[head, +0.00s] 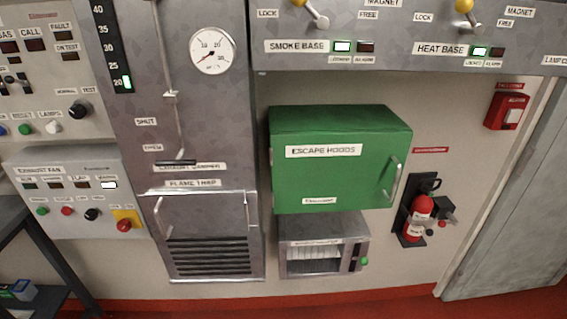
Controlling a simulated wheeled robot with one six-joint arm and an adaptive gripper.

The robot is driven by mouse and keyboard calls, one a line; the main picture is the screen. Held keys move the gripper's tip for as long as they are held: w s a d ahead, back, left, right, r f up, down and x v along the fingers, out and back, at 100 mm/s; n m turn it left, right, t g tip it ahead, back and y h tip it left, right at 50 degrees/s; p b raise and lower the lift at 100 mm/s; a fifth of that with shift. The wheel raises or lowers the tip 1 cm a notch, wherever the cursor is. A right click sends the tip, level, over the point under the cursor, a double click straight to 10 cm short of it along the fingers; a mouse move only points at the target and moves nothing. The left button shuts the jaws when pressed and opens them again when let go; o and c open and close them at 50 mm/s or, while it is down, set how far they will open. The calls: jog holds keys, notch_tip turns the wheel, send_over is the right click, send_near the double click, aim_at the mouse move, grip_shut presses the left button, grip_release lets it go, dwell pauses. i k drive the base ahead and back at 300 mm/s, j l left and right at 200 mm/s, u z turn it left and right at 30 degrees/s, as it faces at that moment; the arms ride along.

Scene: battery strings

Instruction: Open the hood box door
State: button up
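The hood box is a green wall cabinet (300,178) labelled "ESCAPE HOODS", right of the picture's middle in the head view. Its front door (345,185) looks shut, with no gap that I can see. A light metal bar handle (392,178) stands upright near the door's right edge. Small hinge-like parts show at its left edge. My gripper is not in view, and nothing touches the box.
A grey dispenser (325,268) sits just below the green box. A red extinguisher (418,218) hangs to its right, near a grey door (510,225). A grey flame trap panel (205,215) stands left. A dark shelf (45,260) is at lower left. Red floor (400,307) shows below.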

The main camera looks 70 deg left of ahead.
aim_at(313, 172)
jog(key=u, duration=1.55)
